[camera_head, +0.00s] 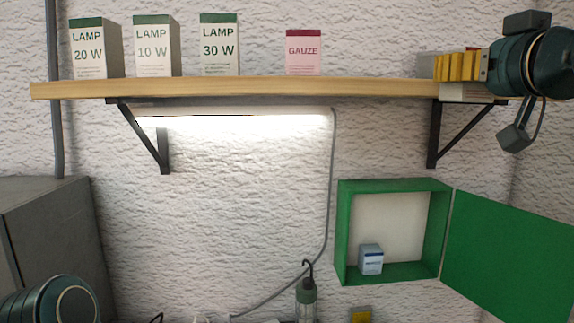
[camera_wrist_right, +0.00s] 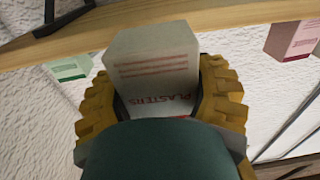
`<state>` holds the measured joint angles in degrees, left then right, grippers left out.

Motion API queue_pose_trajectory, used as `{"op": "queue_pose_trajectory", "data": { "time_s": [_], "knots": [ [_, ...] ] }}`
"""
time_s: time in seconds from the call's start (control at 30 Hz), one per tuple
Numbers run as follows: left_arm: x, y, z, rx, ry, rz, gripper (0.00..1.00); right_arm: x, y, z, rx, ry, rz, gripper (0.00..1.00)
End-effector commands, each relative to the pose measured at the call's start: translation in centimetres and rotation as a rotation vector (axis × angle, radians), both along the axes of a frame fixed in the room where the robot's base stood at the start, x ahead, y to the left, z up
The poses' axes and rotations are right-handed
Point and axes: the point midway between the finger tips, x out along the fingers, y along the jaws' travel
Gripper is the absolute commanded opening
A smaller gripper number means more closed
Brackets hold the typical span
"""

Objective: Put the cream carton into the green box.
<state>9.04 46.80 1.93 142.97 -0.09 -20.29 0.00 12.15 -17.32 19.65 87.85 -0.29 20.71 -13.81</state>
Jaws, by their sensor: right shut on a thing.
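The cream carton (camera_wrist_right: 152,68) is between the yellow fingers of my right gripper (camera_wrist_right: 160,100) in the right wrist view, with red "PLASTERS" lettering. In the head view my right gripper (camera_head: 460,67) is at the right end of the shelf, shut on the carton. A pale part of the carton (camera_head: 466,94) shows below the fingers, in front of the shelf edge; the rest is mostly hidden. The green box (camera_head: 344,235) is on the wall below the shelf, its door (camera_head: 510,258) swung open to the right. My left gripper is out of view.
The wooden shelf (camera_head: 260,88) bears several lamp cartons (camera_head: 152,47) and a pink gauze carton (camera_head: 303,52). A dark bracket (camera_head: 435,135) stands under its right end. A small blue-white carton (camera_head: 371,261) sits inside the green box, towards its left; space beside it is free.

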Motion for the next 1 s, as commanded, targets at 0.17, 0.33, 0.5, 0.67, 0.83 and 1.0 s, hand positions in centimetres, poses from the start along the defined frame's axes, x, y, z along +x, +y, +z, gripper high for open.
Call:
{"op": "queue_pose_trajectory", "data": {
  "time_s": [0.17, 0.33, 0.5, 0.67, 0.83, 1.0],
  "knots": [
    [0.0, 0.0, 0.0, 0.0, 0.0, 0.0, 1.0, 1.4, 1.1, -6.8, -0.001, 0.007, -0.012, 0.24],
    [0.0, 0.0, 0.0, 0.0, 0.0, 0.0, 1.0, 3.2, 2.1, -14.6, -0.002, 0.014, -0.03, 0.24],
    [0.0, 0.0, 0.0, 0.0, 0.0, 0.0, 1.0, 5.1, 3.4, -23.2, 0.0, 0.017, -0.047, 0.24],
    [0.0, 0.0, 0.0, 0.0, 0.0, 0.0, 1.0, 6.7, 4.6, -30.8, 0.003, 0.02, -0.062, 0.24],
    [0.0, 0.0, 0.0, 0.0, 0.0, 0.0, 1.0, 8.1, 5.6, -37.0, 0.001, 0.016, -0.075, 0.24],
    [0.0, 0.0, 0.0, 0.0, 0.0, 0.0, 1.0, 9.3, 6.4, -42.3, 0.001, 0.013, -0.088, 0.24]
  ]
}}
